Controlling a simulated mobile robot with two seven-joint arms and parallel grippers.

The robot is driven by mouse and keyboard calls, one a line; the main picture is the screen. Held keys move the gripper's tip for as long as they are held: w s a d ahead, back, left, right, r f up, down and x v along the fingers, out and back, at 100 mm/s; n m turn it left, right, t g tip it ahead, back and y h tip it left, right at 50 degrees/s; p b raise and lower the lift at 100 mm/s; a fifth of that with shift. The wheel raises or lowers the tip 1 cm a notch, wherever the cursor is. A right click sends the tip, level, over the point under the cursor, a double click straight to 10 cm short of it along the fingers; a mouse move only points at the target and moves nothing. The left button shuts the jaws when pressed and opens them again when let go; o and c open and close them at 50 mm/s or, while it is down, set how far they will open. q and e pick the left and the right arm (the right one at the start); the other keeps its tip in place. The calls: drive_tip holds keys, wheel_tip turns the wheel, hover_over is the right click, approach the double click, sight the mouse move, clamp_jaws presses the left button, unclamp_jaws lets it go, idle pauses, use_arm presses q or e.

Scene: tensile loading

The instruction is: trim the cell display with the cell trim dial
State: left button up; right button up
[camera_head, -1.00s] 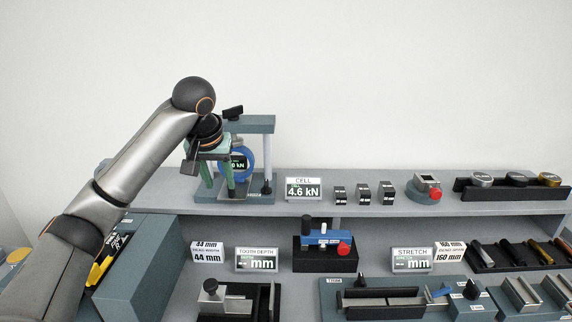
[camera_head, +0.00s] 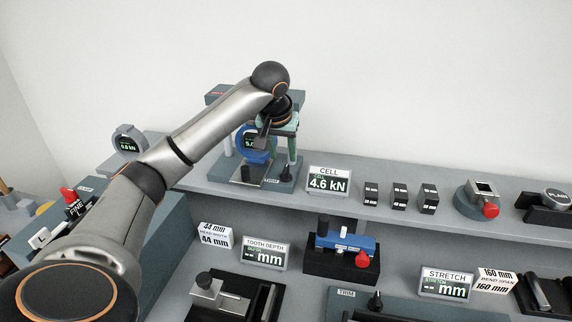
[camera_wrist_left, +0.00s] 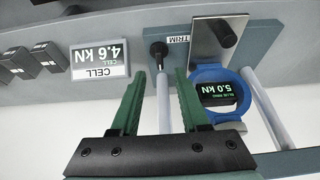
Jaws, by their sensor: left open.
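The cell display (camera_head: 328,182) reads 4.6 kN on the shelf, right of the test frame; it shows upside down in the wrist view (camera_wrist_left: 98,60). The cell trim dial (camera_wrist_left: 158,48) is a small black knob beside a TRIM label on the frame's base. It also shows in the head view (camera_head: 285,174). My left gripper (camera_head: 281,160) has green fingers, open and pointing down above the dial. In the wrist view, the dial appears beyond and between the fingertips (camera_wrist_left: 159,76); contact is not visible. A blue ring (camera_wrist_left: 193,82) carries a readout of 5.0 kN. My right gripper is not in view.
The blue ring and the upright post (camera_wrist_left: 262,105) stand close to the left fingers. Several black blocks (camera_head: 400,196) and a red-knobbed device (camera_head: 478,200) stand right on the shelf. The shelf front before the cell display is clear. A round gauge (camera_head: 128,141) stands at left.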

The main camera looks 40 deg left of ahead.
sight(286, 168)
use_arm(q)
drive_tip(key=x, duration=0.6)
drive_tip(key=shift+w, duration=0.2)
drive_tip(key=shift+c, duration=0.2)
clamp_jaws()
